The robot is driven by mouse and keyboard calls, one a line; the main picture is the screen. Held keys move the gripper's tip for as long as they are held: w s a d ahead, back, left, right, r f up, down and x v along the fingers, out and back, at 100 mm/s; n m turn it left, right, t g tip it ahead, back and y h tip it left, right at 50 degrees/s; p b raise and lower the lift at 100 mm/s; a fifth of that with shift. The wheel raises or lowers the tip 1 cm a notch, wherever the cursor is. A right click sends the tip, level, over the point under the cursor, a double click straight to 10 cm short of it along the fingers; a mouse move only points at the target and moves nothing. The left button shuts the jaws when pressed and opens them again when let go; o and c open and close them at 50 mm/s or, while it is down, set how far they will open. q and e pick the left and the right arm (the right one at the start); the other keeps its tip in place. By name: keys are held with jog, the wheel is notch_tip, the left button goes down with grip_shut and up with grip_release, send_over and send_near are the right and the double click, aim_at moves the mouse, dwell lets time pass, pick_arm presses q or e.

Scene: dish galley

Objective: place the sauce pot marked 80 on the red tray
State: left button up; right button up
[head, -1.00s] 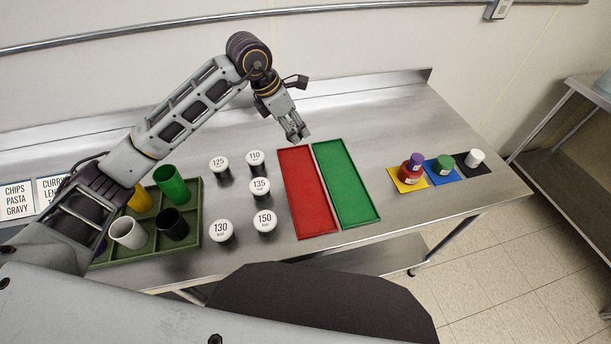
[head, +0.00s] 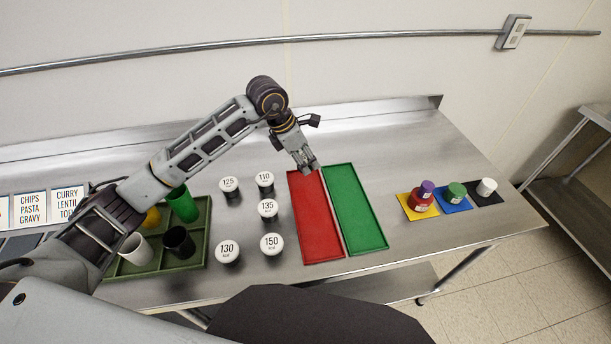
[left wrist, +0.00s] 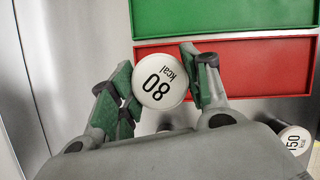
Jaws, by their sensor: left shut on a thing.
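The sauce pot marked 80 (left wrist: 160,82) has a round white lid with black print. In the left wrist view it sits between the two fingers of my left gripper (left wrist: 158,88), which is shut on it. In the head view my left gripper (head: 309,166) is at the far end of the red tray (head: 318,222), and the pot is hard to make out there. The red tray also shows in the left wrist view (left wrist: 255,68), partly behind the pot. I cannot tell if the pot touches the tray. My right gripper is not in view.
Pots marked 125 (head: 229,184), 110 (head: 265,178), 135 (head: 268,208), 130 (head: 228,250) and 150 (head: 271,243) stand left of the red tray. A green tray (head: 356,210) lies close on its right. A divided crate (head: 203,240) holds cups. The red tray's visible floor is bare.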

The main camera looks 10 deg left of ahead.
pick_arm(q)
jog(key=shift+f, duration=1.6)
notch_tip(320, 180, down, 2)
jog(key=shift+f, duration=0.45)
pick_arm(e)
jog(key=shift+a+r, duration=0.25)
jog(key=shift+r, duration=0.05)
